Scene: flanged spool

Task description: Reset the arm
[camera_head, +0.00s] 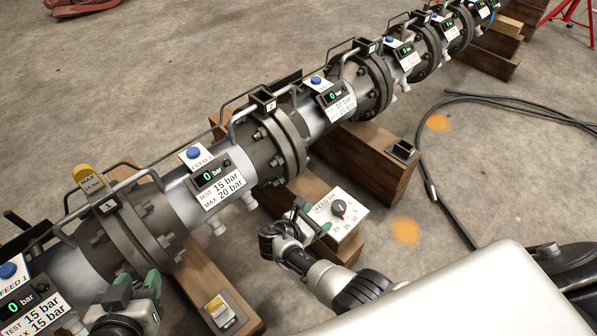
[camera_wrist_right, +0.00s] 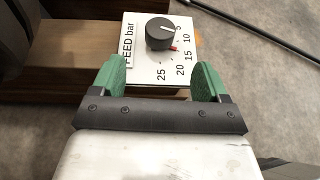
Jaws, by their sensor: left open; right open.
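The flanged spool (camera_head: 245,160) runs diagonally across the head view on wooden beams. My right gripper (camera_head: 312,220) is open and empty at the white FEED bar panel (camera_head: 345,229). I cannot tell whether the fingers touch the panel. My left gripper (camera_head: 138,284) is open at the lower left, in front of the nearest flange (camera_head: 140,225). Nothing shows between its green fingers.
Gauges on the spool read 0 bar, including the FEED 2 gauge (camera_head: 212,177). A black hose (camera_head: 460,222) lies on the floor at right. Concrete floor between is clear.

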